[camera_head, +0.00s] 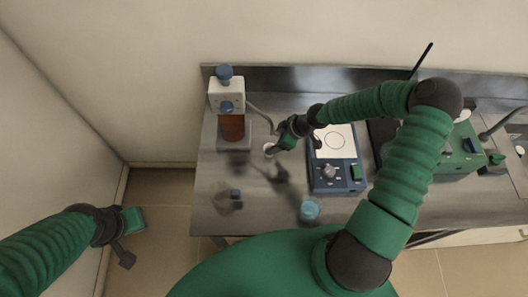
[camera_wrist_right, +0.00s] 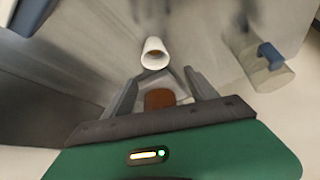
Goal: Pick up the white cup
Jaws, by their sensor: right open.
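The white cup (camera_head: 268,148) is small on the steel bench, left of the hotplate device. In the right wrist view the white cup (camera_wrist_right: 154,53) lies just beyond the fingertips, its open end with a brownish inside towards the top of the picture. My right gripper (camera_head: 272,149) is beside the cup in the head view, with its tips close to it. In the wrist view the right gripper (camera_wrist_right: 160,76) has its fingers spread and nothing clamped; contact with the cup cannot be told. My left gripper (camera_head: 126,240) hangs off the bench at the left; its jaw state is unclear.
A dispenser with an amber bottle (camera_head: 232,128) stands behind left of the cup. The blue hotplate device (camera_head: 336,175) is to its right. A clear container with a blue part (camera_head: 228,197) and a light-blue lidded jar (camera_head: 310,209) are nearer the front edge.

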